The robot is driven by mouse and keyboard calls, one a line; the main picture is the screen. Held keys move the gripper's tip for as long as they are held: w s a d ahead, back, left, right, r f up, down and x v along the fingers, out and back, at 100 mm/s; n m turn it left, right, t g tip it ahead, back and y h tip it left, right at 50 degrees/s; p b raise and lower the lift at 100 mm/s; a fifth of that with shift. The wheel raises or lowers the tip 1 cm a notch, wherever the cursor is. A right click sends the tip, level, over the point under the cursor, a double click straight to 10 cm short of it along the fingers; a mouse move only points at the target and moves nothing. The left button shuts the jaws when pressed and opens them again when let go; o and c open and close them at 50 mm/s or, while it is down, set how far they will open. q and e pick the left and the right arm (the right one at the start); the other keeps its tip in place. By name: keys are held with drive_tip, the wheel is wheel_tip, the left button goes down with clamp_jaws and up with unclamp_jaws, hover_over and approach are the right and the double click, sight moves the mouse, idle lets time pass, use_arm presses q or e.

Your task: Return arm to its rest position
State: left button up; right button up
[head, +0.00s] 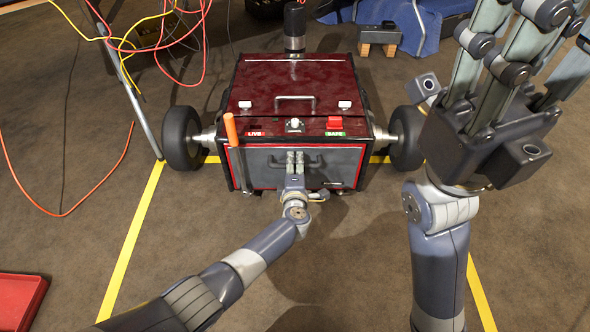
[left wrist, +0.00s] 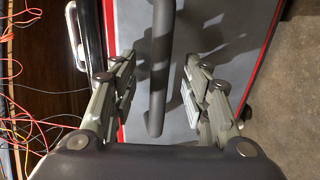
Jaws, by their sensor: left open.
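A dark red wheeled machine (head: 262,85) stands in the middle of the head view, with a grey front panel (head: 345,160) and a dark bar handle (head: 316,161) on it. My left gripper (head: 294,158) is at this handle. In the left wrist view its fingers (left wrist: 163,75) are apart, with the handle bar (left wrist: 162,50) running between them; I see gaps on both sides. Nothing is gripped. My right arm's gripper (head: 515,60) is raised at the upper right, its fingers pointing up, with fingertips partly cut off by the picture's edge.
An orange-handled tool (head: 231,130) stands at the panel's left side. A red switch (head: 334,123) sits above a SAFE label. Loose wires (head: 150,45) hang at the upper left. A red tray (head: 18,300) lies at lower left. Yellow tape (head: 130,240) marks the open floor.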

use_arm(q)
clamp_jaws()
drive_tip(key=shift+s, duration=0.1)
idle(0.4)
